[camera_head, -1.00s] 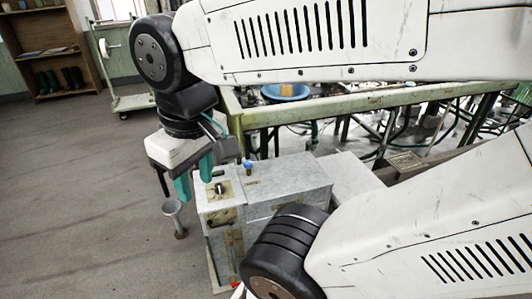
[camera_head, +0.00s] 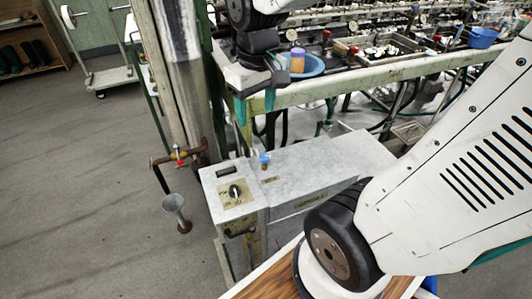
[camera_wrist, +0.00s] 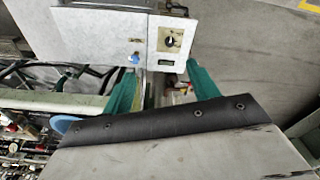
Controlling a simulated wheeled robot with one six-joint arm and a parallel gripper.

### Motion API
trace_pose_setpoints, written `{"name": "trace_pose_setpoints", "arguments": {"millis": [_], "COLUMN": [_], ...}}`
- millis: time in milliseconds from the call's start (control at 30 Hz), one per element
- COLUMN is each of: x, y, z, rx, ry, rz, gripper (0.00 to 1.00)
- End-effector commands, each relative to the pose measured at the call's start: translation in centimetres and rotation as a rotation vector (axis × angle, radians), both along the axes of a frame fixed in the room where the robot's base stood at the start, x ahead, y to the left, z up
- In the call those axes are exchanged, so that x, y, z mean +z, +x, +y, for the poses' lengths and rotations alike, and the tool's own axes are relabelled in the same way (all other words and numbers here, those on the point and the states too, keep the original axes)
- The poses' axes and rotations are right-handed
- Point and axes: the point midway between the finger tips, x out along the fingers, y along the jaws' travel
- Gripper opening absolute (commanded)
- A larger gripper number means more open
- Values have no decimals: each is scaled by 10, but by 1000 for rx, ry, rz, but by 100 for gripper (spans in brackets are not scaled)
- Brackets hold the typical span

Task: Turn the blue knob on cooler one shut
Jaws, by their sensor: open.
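A grey box-shaped cooler (camera_head: 315,160) stands on the floor beside the bench; no number on it is readable. A small blue knob (camera_head: 264,158) stands upright on its top, near a black dial (camera_head: 234,191). My gripper (camera_head: 256,107) has two teal fingers, apart and empty, above and behind the knob in the head view, not touching it. In the wrist view the cooler (camera_wrist: 80,30) is at the top, the blue knob (camera_wrist: 134,59) shows close to the left fingertip in the picture, and my open gripper (camera_wrist: 162,67) points toward the cooler's edge.
A green-framed bench (camera_head: 350,92) with a blue basin (camera_head: 306,66) runs behind the cooler. A metal post and pipe with a red-handled valve (camera_head: 180,158) and a funnel (camera_head: 173,205) stand at its left.

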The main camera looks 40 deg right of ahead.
Motion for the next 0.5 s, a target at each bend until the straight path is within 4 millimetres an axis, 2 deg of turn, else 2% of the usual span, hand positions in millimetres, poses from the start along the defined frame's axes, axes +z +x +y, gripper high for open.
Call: {"name": "trace_pose_setpoints", "arguments": {"millis": [33, 200, 267, 400, 500], "x": [-15, -68, -91, -151, -193], "y": [19, 75, 91, 123, 137], "z": [-10, -43, -56, -87, -107], "rx": [2, 30, 40, 64, 78], "ry": [1, 0, 1, 2, 4], "rz": [18, 37, 45, 60, 69], "gripper": [59, 59, 59, 59, 59]}}
